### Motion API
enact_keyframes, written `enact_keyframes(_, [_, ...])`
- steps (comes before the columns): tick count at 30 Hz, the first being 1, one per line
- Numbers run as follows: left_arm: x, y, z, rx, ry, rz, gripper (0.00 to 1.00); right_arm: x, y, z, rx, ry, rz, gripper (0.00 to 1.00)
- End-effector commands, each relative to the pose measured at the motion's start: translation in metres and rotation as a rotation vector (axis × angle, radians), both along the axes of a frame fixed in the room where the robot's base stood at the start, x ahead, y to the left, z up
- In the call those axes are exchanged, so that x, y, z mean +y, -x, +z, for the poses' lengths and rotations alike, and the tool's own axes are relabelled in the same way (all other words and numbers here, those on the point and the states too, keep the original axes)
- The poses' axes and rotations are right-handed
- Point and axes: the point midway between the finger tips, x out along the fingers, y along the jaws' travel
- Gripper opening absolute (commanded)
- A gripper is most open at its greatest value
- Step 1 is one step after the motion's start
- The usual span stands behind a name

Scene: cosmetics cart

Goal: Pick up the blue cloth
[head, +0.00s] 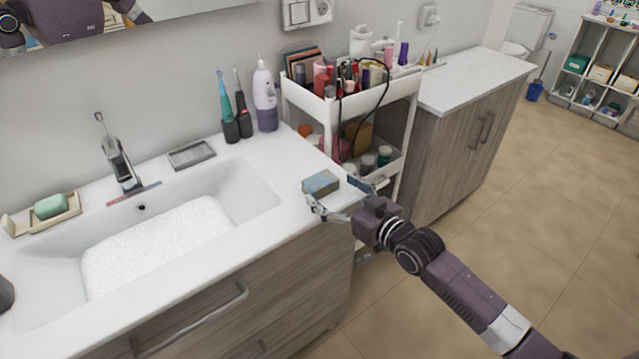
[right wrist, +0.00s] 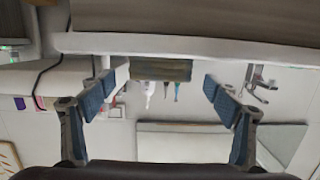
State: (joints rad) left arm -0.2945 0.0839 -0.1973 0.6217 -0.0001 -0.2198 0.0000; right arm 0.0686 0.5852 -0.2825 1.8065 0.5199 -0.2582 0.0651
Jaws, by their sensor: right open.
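The blue cloth (head: 321,182) looks like a small folded block, blue on top with a tan side. It lies on the white countertop at its right end, near the front edge. My right gripper (head: 340,196) is open at that corner, with its fingers spread around the near side of the cloth. In the right wrist view the cloth (right wrist: 160,69) shows between and beyond the two open fingers (right wrist: 158,88), apart from both. My left gripper is not in view.
The sink basin (head: 160,245) lies left of the cloth. A white cart (head: 400,92) packed with cosmetics stands close behind and right. A white bottle (head: 265,95) and two toothbrushes (head: 242,105) stand at the wall. A soap dish (head: 40,218) sits far left.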

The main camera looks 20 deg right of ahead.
Motion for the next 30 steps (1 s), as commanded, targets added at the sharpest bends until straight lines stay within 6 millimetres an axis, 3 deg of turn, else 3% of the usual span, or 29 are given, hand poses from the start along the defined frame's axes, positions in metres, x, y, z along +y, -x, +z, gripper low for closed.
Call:
enact_keyframes(12, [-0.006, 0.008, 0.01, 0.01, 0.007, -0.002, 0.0, 0.017, -0.045, -0.007, -0.001, 0.0, 0.0, 0.82])
enact_keyframes(21, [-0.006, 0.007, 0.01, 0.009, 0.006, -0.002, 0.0, 0.017, -0.048, -0.008, -0.001, 0.001, 0.0, 0.82])
enact_keyframes(30, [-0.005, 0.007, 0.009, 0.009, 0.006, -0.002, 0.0, 0.017, -0.048, -0.008, 0.0, 0.001, 0.0, 0.5])
